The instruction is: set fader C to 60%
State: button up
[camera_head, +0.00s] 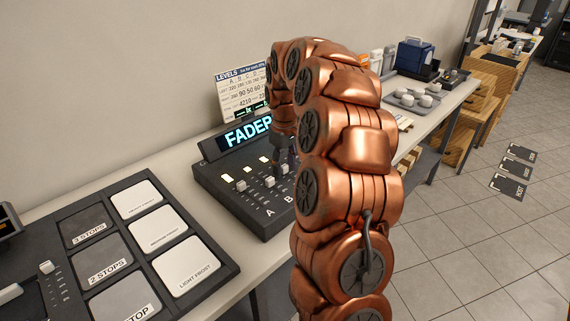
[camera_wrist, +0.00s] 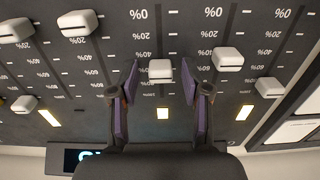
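The fader console (camera_head: 215,185) stands on the counter, its lit display (camera_head: 246,135) reading "FADER" before my arm hides the rest. Fader caps by letters A and B show in the head view; fader C is hidden there. In the wrist view, the panel appears upside down, with 0% at the top. My gripper (camera_wrist: 160,80) is open, its two dark fingers on either side of one pale fader cap (camera_wrist: 160,70), with a gap on each side. This cap sits around the 40–60% marks; its letter is not readable. Another cap (camera_wrist: 227,59) is just right of the fingers.
More caps (camera_wrist: 77,23) stand to the left in the wrist view, and one (camera_wrist: 269,87) at the right. A levels card (camera_head: 243,93) stands behind the console. Trays with cups (camera_head: 412,99) are farther along.

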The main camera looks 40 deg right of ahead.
aim_at(284, 165)
jog(key=shift+r, duration=0.1)
notch_tip(284, 165, up, 12)
dwell(0.9)
dwell(0.4)
